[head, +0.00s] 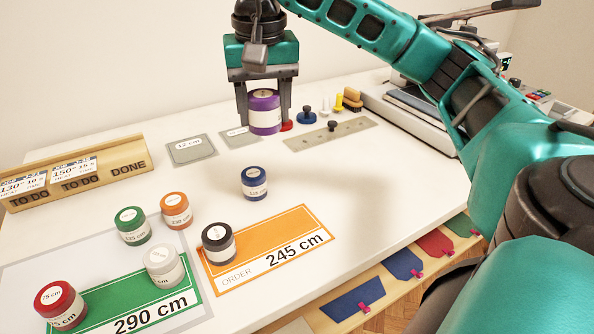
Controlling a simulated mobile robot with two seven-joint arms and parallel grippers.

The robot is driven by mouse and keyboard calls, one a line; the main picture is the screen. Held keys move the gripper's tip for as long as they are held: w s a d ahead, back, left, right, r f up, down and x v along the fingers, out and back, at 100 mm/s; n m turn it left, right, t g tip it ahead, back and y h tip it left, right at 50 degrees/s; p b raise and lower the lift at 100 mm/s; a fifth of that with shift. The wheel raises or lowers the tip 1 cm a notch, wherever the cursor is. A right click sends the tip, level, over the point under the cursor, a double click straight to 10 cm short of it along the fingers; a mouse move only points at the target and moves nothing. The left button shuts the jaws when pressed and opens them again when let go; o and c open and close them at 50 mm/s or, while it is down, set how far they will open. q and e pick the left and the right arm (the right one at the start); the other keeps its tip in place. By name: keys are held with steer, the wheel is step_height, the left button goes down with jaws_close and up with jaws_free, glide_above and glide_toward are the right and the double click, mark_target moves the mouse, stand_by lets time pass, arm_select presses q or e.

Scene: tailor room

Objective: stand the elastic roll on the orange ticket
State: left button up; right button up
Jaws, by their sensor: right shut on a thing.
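My right gripper (265,112) is shut on a purple roll (265,98) with a white label band. It holds the roll upright over the back of the white table. The orange ticket (290,233) lies flat at the front middle and reads "ORDER" and "245 cm". A black roll (218,256) stands upright on its left part. The held roll is behind the ticket and apart from it. My left gripper is not in view.
A blue roll (255,181) stands behind the orange ticket. Orange (176,222), green (132,237), white (163,277) and red (70,318) rolls stand at left, around the green "290 cm" ticket (180,313). A wooden rack (130,158) stands far left. The right side of the orange ticket is clear.

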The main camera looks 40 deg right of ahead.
steer(key=s+n, duration=0.1)
steer(key=s+d+n, duration=0.1)
steer(key=n, duration=0.1)
steer(key=s+d+n, duration=0.1)
steer(key=s, duration=0.1)
steer(key=shift+s+d+r+y+b, duration=0.1)
steer(key=shift+d+r+y+b, duration=0.1)
steer(key=shift+d+y+b, duration=0.1)
steer(key=shift+s+f+n, duration=0.1)
steer(key=shift+s+n, duration=0.05)
steer(key=shift+n, duration=0.25)
steer(key=b, duration=0.7)
glide_above(296, 219)
steer(key=f, duration=1.4)
steer(key=shift+s+f, duration=0.25)
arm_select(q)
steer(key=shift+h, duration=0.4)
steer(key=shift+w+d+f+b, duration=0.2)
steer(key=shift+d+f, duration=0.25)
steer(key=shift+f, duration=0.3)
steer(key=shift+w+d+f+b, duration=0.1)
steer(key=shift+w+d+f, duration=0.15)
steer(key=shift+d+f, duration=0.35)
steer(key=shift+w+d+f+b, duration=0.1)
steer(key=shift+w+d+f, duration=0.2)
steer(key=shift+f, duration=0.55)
arm_select(e)
steer(key=shift+f, duration=2.6)
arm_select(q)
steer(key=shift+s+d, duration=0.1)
